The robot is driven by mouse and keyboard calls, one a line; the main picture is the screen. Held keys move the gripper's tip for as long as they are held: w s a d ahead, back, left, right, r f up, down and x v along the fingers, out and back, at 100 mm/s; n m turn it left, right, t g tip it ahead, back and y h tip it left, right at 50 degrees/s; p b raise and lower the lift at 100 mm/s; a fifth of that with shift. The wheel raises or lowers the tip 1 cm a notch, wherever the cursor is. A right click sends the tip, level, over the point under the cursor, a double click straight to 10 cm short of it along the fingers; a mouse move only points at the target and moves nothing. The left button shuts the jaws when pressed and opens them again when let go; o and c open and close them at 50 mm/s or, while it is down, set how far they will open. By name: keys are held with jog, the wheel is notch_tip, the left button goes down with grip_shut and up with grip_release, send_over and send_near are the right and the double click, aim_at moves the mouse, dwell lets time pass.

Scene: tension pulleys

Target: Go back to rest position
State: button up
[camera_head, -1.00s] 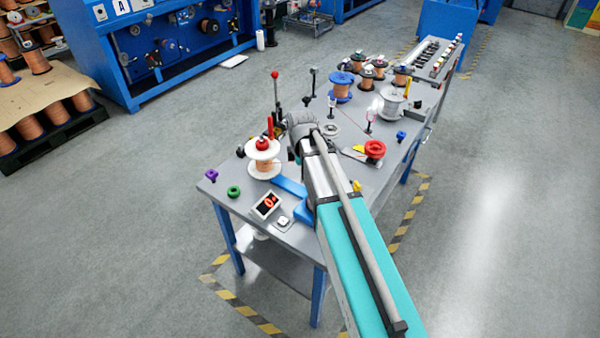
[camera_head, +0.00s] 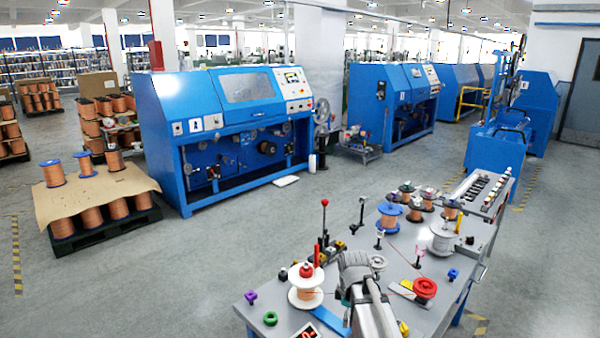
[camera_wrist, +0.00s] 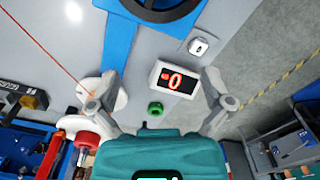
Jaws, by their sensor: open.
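My gripper (camera_wrist: 158,76) is open and empty in the wrist view, its two grey fingers spread wide. Between and beyond them are the white display (camera_wrist: 174,80) reading 0 in red and a small green ring (camera_wrist: 155,108). A white spool flange (camera_wrist: 112,97) shows behind the left finger; I cannot tell the gap between them. In the head view my arm (camera_head: 368,305) reaches over the near part of the grey workbench (camera_head: 405,268), beside the white-flanged copper spool (camera_head: 306,288). My fingers are hidden there.
A red-knobbed lever (camera_head: 324,225), a red pulley (camera_head: 425,288), a blue spool (camera_head: 389,215) and a white spool (camera_head: 443,237) crowd the bench. Blue machines (camera_head: 225,125) stand behind. A pallet of copper spools (camera_head: 98,205) is at left. The floor between is clear.

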jog(key=s+d+m, duration=0.2)
jog(key=s+m, duration=1)
jog(key=m, duration=0.2)
jog(key=shift+s+d, duration=0.3)
jog(key=shift+s, duration=0.05)
jog(key=shift+r, duration=0.1)
dwell(1.2)
dwell(1.0)
